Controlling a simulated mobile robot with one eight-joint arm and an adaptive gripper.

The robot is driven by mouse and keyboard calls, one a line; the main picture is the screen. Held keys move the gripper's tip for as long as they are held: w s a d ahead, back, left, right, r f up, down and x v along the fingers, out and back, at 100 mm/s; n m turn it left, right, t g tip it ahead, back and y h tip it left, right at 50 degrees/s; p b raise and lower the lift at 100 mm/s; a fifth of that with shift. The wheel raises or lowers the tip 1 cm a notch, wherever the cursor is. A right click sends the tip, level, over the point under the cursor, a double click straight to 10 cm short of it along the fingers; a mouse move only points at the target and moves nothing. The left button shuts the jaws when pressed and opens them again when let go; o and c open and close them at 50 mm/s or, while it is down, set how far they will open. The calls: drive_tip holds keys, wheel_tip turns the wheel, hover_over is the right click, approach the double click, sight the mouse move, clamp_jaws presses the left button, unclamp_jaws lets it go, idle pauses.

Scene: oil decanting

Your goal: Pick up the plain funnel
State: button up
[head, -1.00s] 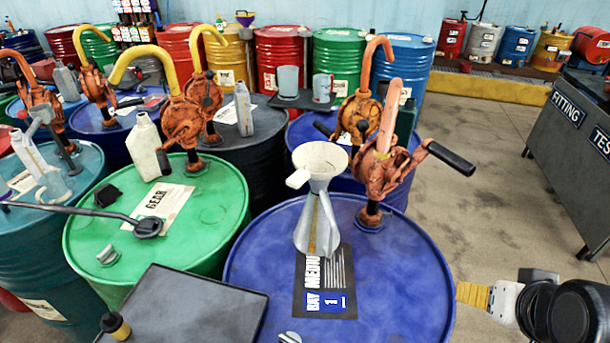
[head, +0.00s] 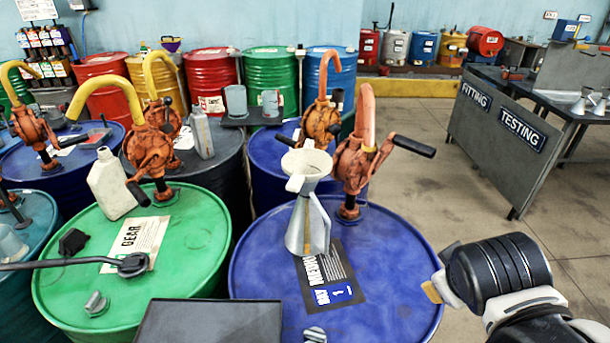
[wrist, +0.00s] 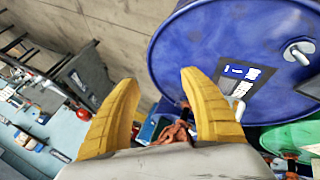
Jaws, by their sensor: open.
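A whitish funnel (head: 306,168) with a side handle sits upright on top of a grey tapered metal jug (head: 308,226). The jug stands on the blue drum (head: 390,270), beside a dark label and in front of an orange hand pump. My gripper (head: 432,291) is at the drum's right edge in the head view, mostly hidden by my arm. In the wrist view its yellow fingers (wrist: 160,82) are apart with nothing held, and the blue drum's top (wrist: 215,40) shows beyond them. Funnel-like shapes (head: 582,101) stand on the far right bench; they are too small to tell apart.
Orange hand pumps (head: 350,172) rise behind the funnel. A green drum (head: 190,250) with a pale jug stands left, and a dark tray (head: 210,322) is in front. Open floor (head: 440,170) lies right of the blue drum, before a grey bench (head: 500,130).

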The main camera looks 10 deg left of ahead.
drive_tip(key=w+a+n+t+h, duration=0.2)
drive_tip(key=w+a+n, duration=0.4)
drive_tip(key=n, duration=0.2)
drive_tip(key=n+t+y+p, duration=0.2)
drive_tip(key=n+t, duration=0.7)
drive_tip(key=n, duration=1)
approach(299, 177)
drive_tip(key=w, duration=0.3)
drive_tip(key=w+b, duration=0.1)
drive_tip(key=w, duration=0.5)
drive_tip(key=shift+w+d+f+b, duration=0.2)
drive_tip(key=shift+d+f+b, duration=0.1)
drive_tip(key=shift+f+b, duration=0.1)
clamp_jaws()
